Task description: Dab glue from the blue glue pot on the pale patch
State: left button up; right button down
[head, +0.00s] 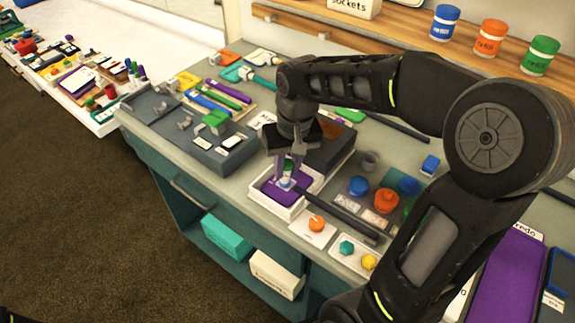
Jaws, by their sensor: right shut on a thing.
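My right gripper (288,179) points down over a purple pad (275,194) in a white tray (291,213). It is shut on a small white and blue piece (286,184), mostly hidden by the fingers; I cannot tell whether it touches the pad. A long dark bar (342,213) runs from beside the fingertips to the lower right. Two round blue pots or lids, one nearer (358,186) and one farther right (409,186), stand right of the tray; I cannot tell which is the glue pot. I cannot make out the pale patch for certain. My left gripper is out of view.
An orange pot (386,201) stands between the blue ones. A card with an orange knob (316,224) lies before the tray. Blue, orange and green tins, including a blue tin (444,23), stand on the shelf.

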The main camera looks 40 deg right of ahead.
jog(key=shift+d, duration=0.15)
jog(key=shift+w+d, duration=0.15)
jog(key=shift+d, duration=0.25)
jog(key=shift+a, duration=0.2)
dwell(0.3)
jog(key=shift+a, duration=0.35)
jog(key=shift+d, duration=0.15)
dwell(0.4)
jog(key=shift+d, duration=0.35)
